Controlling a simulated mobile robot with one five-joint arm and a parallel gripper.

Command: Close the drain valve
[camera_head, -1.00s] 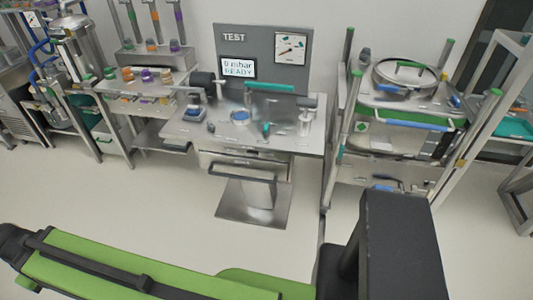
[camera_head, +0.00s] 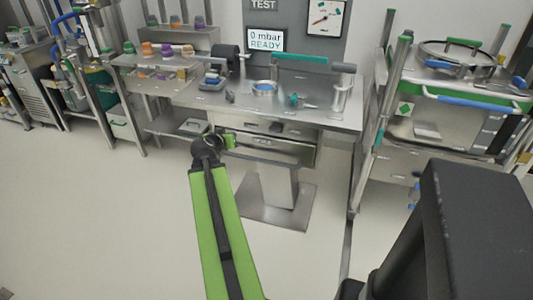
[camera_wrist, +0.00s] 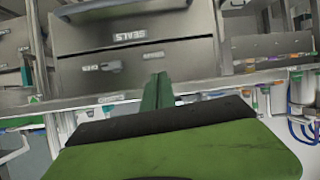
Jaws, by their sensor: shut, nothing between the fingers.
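The test station table (camera_head: 330,118) stands ahead, with several small fittings on top. A small teal-handled fitting (camera_head: 295,100) sits on it, right of a blue-topped round part (camera_head: 264,88); it may be the drain valve, but no label is readable. My gripper (camera_head: 229,140) is in front of the drawer below the tabletop, lower than the fittings and apart from them. In the wrist view my green fingers (camera_wrist: 160,92) are together and empty, pointing at drawer fronts with upside-down lettering. The teal-handled fitting is not clear in the wrist view.
A display (camera_head: 266,40) reads 0 mbar READY, beside a dial gauge (camera_head: 326,18). A teal bar (camera_head: 300,58) stands over the table's back. A shelf with coloured parts (camera_head: 165,60) is left, a metal rack (camera_head: 430,125) right. The floor in front is clear.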

